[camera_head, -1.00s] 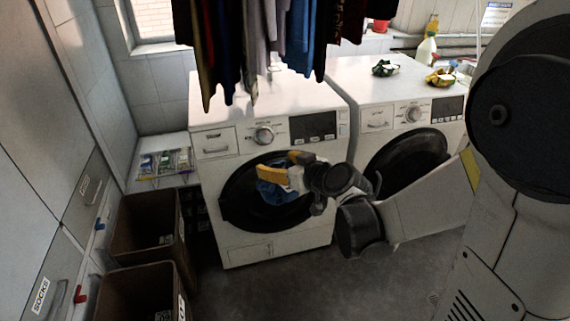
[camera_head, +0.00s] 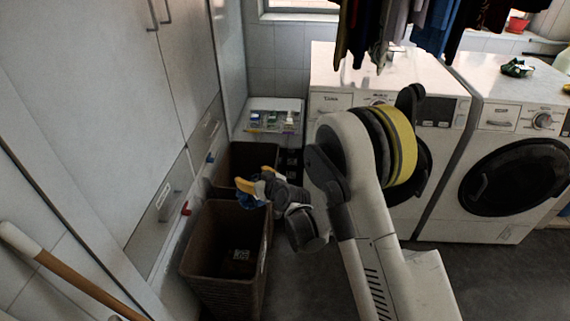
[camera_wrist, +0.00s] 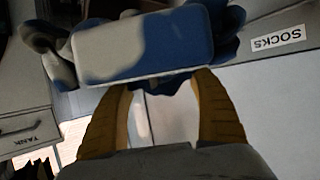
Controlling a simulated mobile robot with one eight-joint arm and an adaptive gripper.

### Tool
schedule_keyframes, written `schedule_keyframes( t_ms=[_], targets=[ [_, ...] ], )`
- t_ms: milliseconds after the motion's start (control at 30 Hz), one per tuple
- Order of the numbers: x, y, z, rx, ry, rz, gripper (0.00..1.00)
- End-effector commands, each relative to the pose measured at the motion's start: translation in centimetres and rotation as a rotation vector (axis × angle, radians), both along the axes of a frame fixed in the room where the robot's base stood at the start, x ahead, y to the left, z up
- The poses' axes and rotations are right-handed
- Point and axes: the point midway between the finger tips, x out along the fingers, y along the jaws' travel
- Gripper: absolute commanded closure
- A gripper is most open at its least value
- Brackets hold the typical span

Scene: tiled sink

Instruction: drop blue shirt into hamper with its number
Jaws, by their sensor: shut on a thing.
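My gripper (camera_head: 256,186) has yellow-orange fingers and is shut on the blue shirt (camera_head: 249,203), which hangs bunched below them. The shirt also shows at the top of the wrist view (camera_wrist: 225,22), beyond the fingers. In the head view the gripper and shirt appear over the top edge of the near brown hamper (camera_head: 197,248), close to its far rim; their exact height above it is unclear. A small printed tag (camera_head: 241,254) shows inside this hamper, too small to read. The far brown hamper (camera_head: 238,158) stands behind and is partly hidden by my gripper.
Two washers (camera_head: 520,175) stand at right. Clothes (camera_head: 425,25) hang above them. A wooden-handled pole (camera_head: 70,270) leans at lower left.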

Motion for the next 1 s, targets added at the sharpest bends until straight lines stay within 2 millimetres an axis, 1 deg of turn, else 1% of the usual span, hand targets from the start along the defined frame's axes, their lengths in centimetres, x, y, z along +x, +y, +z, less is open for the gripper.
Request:
schedule_keyframes(
  t_ms=[33,100,200,300,400,533,767,1000],
  targets=[
    [-0.2,2.1,-2.0,0.000,-0.002,0.020,0.65],
    [-0.5,4.5,-4.2,0.002,-0.006,0.040,0.65],
    [-1.2,7.5,-7.0,0.004,-0.009,0.066,0.65],
    [-2.0,9.8,-9.2,0.008,-0.012,0.086,0.65],
    [-2.5,11.3,-10.6,0.010,-0.015,0.099,0.65],
    [-2.9,12.3,-11.5,0.012,-0.016,0.108,0.65],
    [-3.0,12.4,-13.1,0.011,-0.017,0.109,0.65],
    [-3.0,12.3,-16.1,0.011,-0.017,0.109,0.65]
  ],
)
